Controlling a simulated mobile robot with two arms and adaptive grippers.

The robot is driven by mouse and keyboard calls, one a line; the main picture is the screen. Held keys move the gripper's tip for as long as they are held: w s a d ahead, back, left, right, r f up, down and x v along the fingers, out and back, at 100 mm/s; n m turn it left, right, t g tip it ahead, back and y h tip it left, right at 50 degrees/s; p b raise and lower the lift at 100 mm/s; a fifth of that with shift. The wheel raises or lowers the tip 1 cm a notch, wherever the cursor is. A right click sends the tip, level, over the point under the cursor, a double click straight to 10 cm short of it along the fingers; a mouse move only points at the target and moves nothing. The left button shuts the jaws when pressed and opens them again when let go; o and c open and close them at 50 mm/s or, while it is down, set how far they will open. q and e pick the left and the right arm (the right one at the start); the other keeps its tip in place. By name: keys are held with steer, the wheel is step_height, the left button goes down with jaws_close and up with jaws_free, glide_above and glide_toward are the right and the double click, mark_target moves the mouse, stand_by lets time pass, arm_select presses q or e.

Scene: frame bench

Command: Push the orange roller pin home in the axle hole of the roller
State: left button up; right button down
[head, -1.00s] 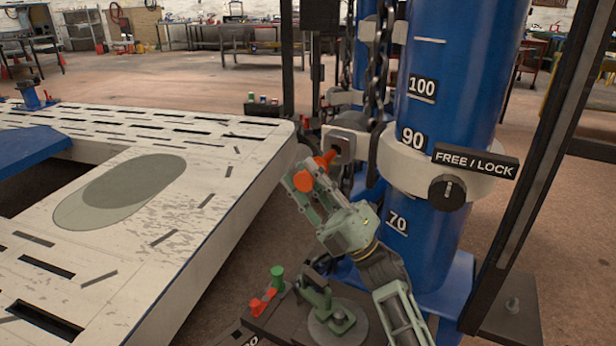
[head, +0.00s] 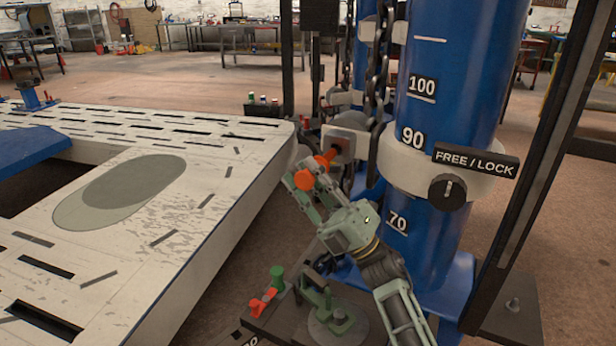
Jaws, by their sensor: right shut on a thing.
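The orange roller pin (head: 324,159) lies between the fingers of my right gripper (head: 306,184), which is shut on its near, thicker end. Its far end points up and right to the grey roller block (head: 345,143) beside the blue column. The pin's tip meets the block's face or enters it; how deep I cannot tell. The axle hole itself is hidden behind the pin. My left gripper is not in view.
The blue column (head: 437,234) with a white collar and the FREE / LOCK knob (head: 449,191) stands right of the pin. A chain (head: 378,75) hangs beside it. The slotted white bench (head: 225,215) is at left. A dark tray (head: 290,325) with a green clamp is below.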

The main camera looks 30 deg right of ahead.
mark_target(321, 160)
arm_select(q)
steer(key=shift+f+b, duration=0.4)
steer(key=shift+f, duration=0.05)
arm_select(e)
steer(key=shift+w+d, duration=0.3)
steer(key=shift+d, duration=0.25)
steer(key=shift+w+d, duration=0.3)
steer(key=shift+d, duration=0.25)
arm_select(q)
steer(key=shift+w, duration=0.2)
arm_select(e)
steer(key=shift+d, duration=0.1)
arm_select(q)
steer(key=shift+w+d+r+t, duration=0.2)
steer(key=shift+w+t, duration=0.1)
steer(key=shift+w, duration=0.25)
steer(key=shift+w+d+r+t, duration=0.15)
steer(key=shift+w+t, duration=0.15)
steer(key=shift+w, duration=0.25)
arm_select(e)
steer(key=shift+w+d, duration=0.3)
steer(key=shift+d, duration=0.1)
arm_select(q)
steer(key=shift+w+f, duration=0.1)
